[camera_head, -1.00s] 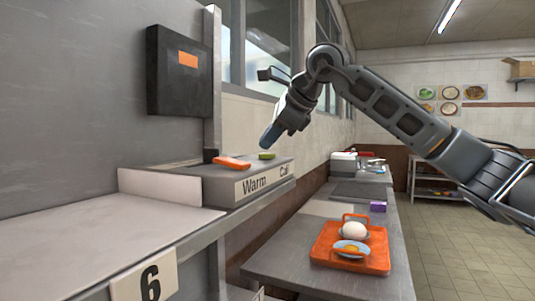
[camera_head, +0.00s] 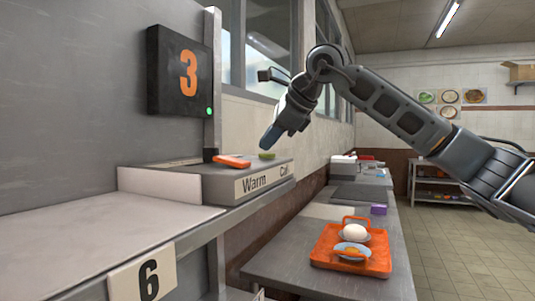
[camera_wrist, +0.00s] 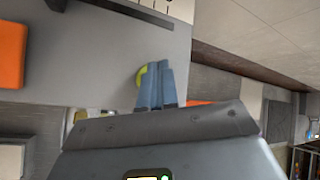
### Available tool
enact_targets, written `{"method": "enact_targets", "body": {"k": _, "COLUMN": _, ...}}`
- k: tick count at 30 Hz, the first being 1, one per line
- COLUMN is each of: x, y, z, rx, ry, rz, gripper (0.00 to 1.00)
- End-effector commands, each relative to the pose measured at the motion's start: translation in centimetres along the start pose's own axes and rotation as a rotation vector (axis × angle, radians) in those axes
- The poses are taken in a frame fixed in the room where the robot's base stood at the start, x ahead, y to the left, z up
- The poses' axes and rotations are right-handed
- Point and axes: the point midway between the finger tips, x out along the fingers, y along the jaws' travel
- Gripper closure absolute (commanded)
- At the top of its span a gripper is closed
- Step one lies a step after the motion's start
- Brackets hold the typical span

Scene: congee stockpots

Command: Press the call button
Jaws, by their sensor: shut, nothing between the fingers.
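The green call button (camera_head: 267,155) sits on top of a grey control box (camera_head: 215,184), above the label "Call". My gripper (camera_head: 269,142) has its blue fingers shut and empty, pointing down just above the green button. Whether the tips touch it cannot be told. In the wrist view the closed fingers (camera_wrist: 161,70) cover most of the green button (camera_wrist: 139,76), leaving its left edge in sight. A black display (camera_head: 180,72) on the wall shows an orange 3, with a small green light lit at its lower right.
An orange Warm button (camera_head: 231,162) lies left of the green one; it also shows in the wrist view (camera_wrist: 12,55). An orange tray (camera_head: 322,255) with an egg and a dish stands on the lower counter (camera_head: 290,265). A purple box (camera_head: 379,209) is behind it.

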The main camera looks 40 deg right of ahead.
Motion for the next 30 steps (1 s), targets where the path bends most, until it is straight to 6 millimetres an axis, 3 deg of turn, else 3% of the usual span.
{"method": "enact_targets", "body": {"k": 13, "x": -0.5, "y": -0.4, "z": 0.4, "rx": 0.0, "ry": 0.0, "rz": -0.001, "gripper": 1.0}}
{"method": "enact_targets", "body": {"k": 30, "x": -4.0, "y": -2.9, "z": 2.9, "rx": 0.0, "ry": 0.0, "rz": -0.001, "gripper": 1.0}}
